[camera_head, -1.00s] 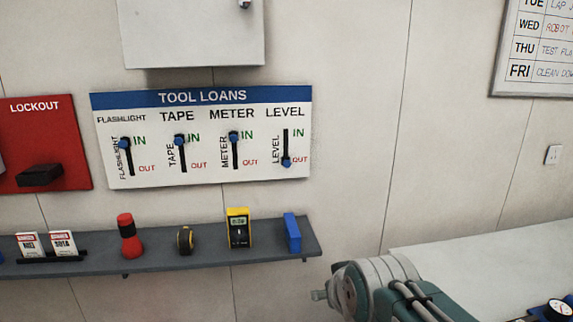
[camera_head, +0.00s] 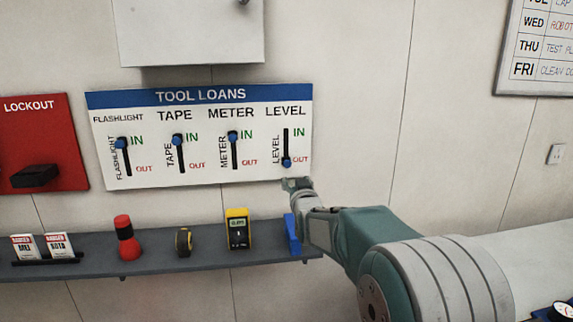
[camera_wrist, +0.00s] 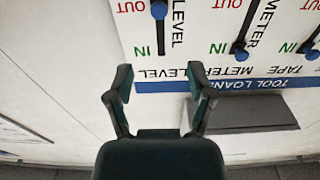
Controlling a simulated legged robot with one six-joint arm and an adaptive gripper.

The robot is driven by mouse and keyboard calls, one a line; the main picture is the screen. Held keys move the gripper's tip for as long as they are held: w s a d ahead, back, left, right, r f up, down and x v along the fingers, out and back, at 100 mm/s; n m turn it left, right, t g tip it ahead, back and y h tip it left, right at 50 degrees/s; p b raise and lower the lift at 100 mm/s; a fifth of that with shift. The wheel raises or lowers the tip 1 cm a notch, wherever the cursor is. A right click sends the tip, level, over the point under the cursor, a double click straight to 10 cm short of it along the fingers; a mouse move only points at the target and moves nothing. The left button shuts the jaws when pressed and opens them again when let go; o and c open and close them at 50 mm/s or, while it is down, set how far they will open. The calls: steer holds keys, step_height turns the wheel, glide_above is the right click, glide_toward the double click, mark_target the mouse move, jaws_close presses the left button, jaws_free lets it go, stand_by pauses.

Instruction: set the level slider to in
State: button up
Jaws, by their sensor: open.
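The TOOL LOANS board (camera_head: 210,182) hangs on the wall with several slots marked IN at the top and OUT at the bottom. The level slider's blue knob (camera_head: 286,163) sits at the bottom of its slot, beside OUT. It also shows in the wrist view (camera_wrist: 159,10), where the board appears upside down. The flashlight, tape and meter knobs stand at IN. My gripper (camera_head: 297,184) is just below the level slot in the head view. In the wrist view my gripper (camera_wrist: 158,80) is open and empty, its fingers apart from the knob.
A grey shelf (camera_head: 200,264) below the board holds a red flashlight (camera_head: 127,240), a tape measure (camera_head: 184,241), a yellow meter (camera_head: 237,229) and a blue level (camera_head: 292,236), partly hidden by my arm. A red LOCKOUT board (camera_head: 45,150) is at left.

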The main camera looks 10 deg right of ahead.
mark_target(288, 165)
steer(key=shift+w+f+t, duration=0.1)
steer(key=shift+w+t, duration=0.55)
steer(key=shift+w, duration=1.65)
steer(key=shift+w+t, duration=0.6)
steer(key=shift+w, duration=1.75)
steer(key=shift+w+f+t, duration=0.1)
steer(key=shift+w+t, duration=0.55)
steer(key=shift+w, duration=1.65)
